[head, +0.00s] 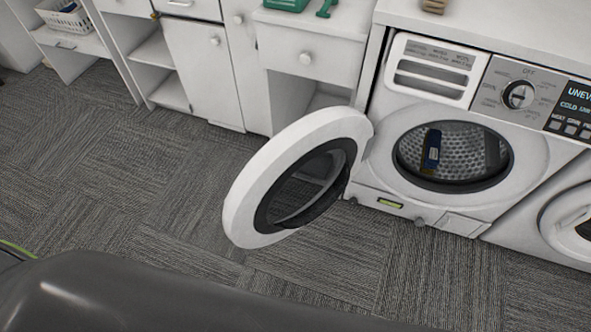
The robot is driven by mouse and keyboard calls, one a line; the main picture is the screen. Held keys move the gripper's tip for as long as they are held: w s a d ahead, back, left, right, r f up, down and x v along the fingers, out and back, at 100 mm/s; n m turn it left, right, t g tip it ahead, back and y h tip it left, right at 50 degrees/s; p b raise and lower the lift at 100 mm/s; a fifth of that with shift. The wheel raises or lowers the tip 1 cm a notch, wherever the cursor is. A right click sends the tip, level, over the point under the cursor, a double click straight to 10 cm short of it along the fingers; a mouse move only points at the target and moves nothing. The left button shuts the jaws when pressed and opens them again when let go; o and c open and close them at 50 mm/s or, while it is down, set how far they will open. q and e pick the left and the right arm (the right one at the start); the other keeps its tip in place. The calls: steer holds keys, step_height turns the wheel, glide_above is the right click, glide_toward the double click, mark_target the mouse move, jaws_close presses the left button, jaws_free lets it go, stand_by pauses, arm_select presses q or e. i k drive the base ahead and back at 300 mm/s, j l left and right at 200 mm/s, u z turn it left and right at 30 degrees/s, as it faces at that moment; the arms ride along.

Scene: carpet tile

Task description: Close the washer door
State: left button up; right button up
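The washer (380,170) is white and stands at the right of the head view. Its round white door (245,200) with a dark-rimmed glass is swung wide open to the left, out over the floor. The round drum opening (468,150) is uncovered, and a small blue and yellow item (431,149) shows inside it. Neither gripper is in view. A dark grey part of my own body fills the lower left, well in front of the door and apart from it in the picture.
White cabinets (205,65) with drawers and open shelves line the back left. A white basket (65,16) sits on a shelf at far left. A second machine (570,220) stands right of the washer. Grey carpet (110,180) is clear around the open door.

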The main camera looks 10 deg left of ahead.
mark_target(301, 172)
steer(key=i+j+z, duration=0.15)
steer(key=j+z, duration=0.35)
steer(key=j, duration=0.35)
steer(key=j+z, duration=0.45)
steer(key=j, duration=0.4)
steer(key=k+j+z, duration=0.2)
steer(key=j+z, duration=0.3)
steer(key=j, duration=0.35)
steer(key=i+j+z, duration=0.15)
steer(key=j+z, duration=0.25)
steer(key=j, duration=0.25)
steer(key=j+z, duration=0.45)
steer(key=j, duration=0.25)
